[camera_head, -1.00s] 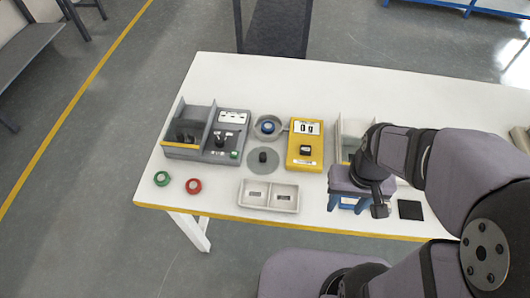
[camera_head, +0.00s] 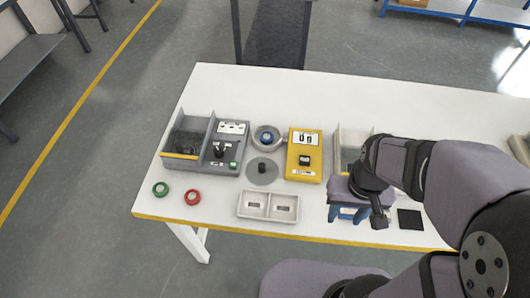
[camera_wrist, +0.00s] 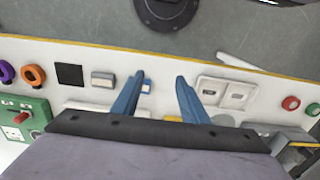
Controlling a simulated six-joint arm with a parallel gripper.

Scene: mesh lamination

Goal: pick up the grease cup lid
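The likely grease cup lid is a flat grey disc with a black knob (camera_head: 262,173). It lies on the white table in the head view, in front of a round grey cup (camera_head: 267,138) with something blue inside. My gripper (camera_head: 348,214) is to the right of the lid and nearer the table's front edge, well apart from it. In the wrist view my gripper (camera_wrist: 160,76) has its two blue fingers spread with nothing held between them.
A two-compartment tray (camera_head: 268,219) lies between lid and front edge. A yellow scale (camera_head: 304,170) stands right of the lid, a grey device (camera_head: 220,166) left. A black pad (camera_head: 410,219) lies right of my gripper.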

